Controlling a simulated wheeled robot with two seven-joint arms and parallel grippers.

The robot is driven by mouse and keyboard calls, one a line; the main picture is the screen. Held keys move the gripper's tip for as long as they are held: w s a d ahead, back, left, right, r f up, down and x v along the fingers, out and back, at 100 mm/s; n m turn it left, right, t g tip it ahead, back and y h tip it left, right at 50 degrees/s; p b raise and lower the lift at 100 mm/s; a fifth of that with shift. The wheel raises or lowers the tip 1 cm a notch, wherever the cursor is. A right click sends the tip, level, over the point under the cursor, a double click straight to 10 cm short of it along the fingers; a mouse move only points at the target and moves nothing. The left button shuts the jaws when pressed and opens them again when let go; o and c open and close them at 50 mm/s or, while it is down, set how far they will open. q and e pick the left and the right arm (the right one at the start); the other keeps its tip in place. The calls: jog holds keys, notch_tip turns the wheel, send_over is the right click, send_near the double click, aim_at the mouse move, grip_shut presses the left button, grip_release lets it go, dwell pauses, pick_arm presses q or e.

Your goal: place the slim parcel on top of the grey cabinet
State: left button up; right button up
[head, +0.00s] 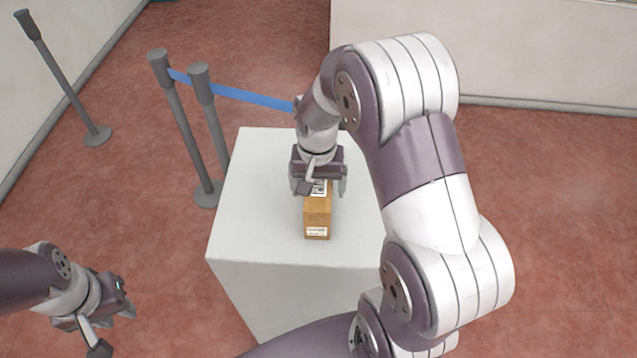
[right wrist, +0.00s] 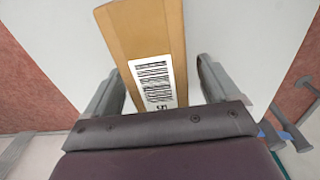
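The slim parcel (head: 318,208) is a long brown box with white labels. It appears to lie on the pale top of a light grey block (head: 262,205), which looks like the grey cabinet. My right gripper (head: 321,188) is over the parcel's far end, pointing down, with a finger on either side. In the right wrist view the parcel (right wrist: 148,40) with its barcode label shows between the open fingers, with gaps on both sides. The parcel's far end is hidden under the gripper. My left gripper (head: 112,326) is open and empty at the lower left, away from the cabinet.
Grey barrier posts (head: 184,125) with a blue belt (head: 250,97) stand behind and left of the cabinet. Another post (head: 62,80) stands further left. A pale counter or wall (head: 540,55) is at the back right. The cabinet top around the parcel is clear.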

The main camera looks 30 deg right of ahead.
jog(key=shift+r, duration=0.3)
notch_tip(320, 180, up, 8)
jog(key=shift+a+f, duration=0.1)
notch_tip(320, 180, up, 4)
jog(key=shift+s+r+p, duration=0.1)
jog(key=shift+p, duration=0.9)
jog(key=shift+f, duration=0.2)
